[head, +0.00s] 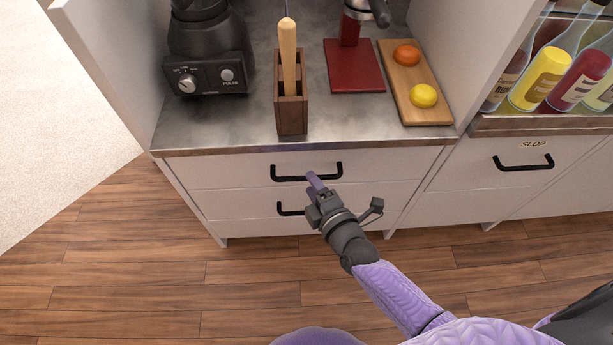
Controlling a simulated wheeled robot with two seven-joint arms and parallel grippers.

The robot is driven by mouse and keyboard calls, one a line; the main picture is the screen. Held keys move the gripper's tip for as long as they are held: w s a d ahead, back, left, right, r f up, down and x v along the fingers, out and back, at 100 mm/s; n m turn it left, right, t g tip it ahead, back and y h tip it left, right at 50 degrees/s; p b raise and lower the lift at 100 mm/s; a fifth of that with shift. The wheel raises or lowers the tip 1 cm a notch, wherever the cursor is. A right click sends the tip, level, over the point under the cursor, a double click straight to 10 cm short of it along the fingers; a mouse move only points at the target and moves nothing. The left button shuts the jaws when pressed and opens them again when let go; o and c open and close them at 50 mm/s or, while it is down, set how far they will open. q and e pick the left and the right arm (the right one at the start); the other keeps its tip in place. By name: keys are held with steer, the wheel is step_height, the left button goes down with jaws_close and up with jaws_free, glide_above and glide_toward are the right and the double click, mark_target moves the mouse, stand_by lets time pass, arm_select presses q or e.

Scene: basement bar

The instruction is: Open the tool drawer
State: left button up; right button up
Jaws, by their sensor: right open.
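A white cabinet has two stacked drawers under the counter. The upper drawer (395,164) has a black bar handle (290,178), and its front looks flush with the cabinet. The lower drawer (235,207) also looks closed, and its black handle (286,209) is partly hidden by my gripper. No label shows on either, so I cannot tell which is the tool drawer. My right gripper (315,181) is open, with its purple fingertips at the right part of the upper handle. I cannot tell if they touch it. My left gripper is out of view.
A black blender base (209,75), a wooden holder (291,112), a red-based device (354,72) and a board (432,113) with two fruits stand on the counter (225,120). A drawer marked "SLOP" (505,181) and bottles (545,75) are at right. The wooden floor (150,270) is clear.

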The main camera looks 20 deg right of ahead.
mark_target(305, 178)
steer(key=w, duration=0.2)
steer(key=a+f+b, duration=0.1)
steer(key=shift+w, duration=0.4)
steer(key=shift+w+d+r, duration=0.1)
steer(key=shift+w+d, duration=0.05)
steer(key=shift+w, duration=0.15)
steer(key=shift+c, duration=0.2)
jaws_close()
stand_by(0.6)
